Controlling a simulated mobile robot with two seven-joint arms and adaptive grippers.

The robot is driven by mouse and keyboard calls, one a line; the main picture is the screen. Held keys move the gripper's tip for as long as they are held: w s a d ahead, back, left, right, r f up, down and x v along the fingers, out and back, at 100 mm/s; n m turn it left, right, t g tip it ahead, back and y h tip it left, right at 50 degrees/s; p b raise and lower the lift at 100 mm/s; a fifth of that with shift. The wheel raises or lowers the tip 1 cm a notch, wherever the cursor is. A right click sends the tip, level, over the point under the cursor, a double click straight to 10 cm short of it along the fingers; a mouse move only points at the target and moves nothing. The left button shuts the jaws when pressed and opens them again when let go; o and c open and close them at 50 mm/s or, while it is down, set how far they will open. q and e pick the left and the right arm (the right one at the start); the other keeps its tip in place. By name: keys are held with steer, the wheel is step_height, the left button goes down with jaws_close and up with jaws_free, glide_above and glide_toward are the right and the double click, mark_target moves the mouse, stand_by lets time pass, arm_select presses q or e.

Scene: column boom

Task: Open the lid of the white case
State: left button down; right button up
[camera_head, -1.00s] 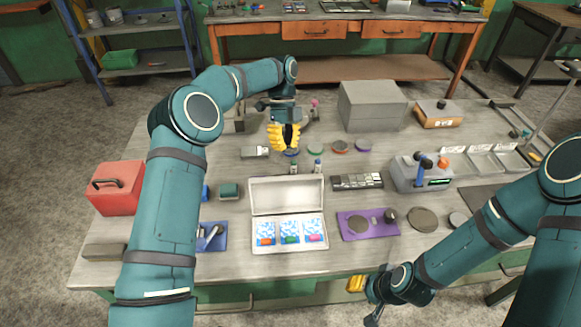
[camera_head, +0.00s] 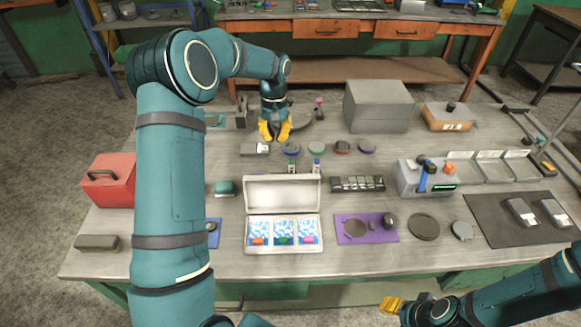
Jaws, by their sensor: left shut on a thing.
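The white case (camera_head: 247,232) stands near the front middle of the table. Its lid (camera_head: 282,194) is open and stands up at the back edge. Inside lie several blue-and-white packets with coloured pieces on them. My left gripper (camera_head: 275,134), with yellow fingers, is well behind the case and apart from the lid. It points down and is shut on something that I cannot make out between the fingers. My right gripper (camera_head: 392,303) is low in front of the table's front edge. Only part of its yellow fingers shows, so its opening is unclear.
Small round lids and two small bottles stand between my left gripper and the case. A purple tray (camera_head: 344,239) lies right of the case, a red box (camera_head: 109,180) at the left. A grey box (camera_head: 378,106) stands at the back. Table in front of the case is clear.

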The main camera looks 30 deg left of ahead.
mark_target(282, 190)
arm_select(q)
steer(key=shift+n, duration=0.8)
steer(key=f, duration=0.6)
steer(key=s+f+b, duration=0.1)
steer(key=f, duration=0.2)
steer(key=shift+s+f, duration=0.1)
steer(key=shift+f, duration=0.2)
steer(key=shift+s+d+f, duration=0.15)
steer(key=shift+s+d, duration=0.05)
steer(key=shift+s+d+r, duration=0.45)
steer(key=shift+s, duration=0.2)
steer(key=shift+s+d+r, duration=0.4)
steer(key=shift+s, duration=0.25)
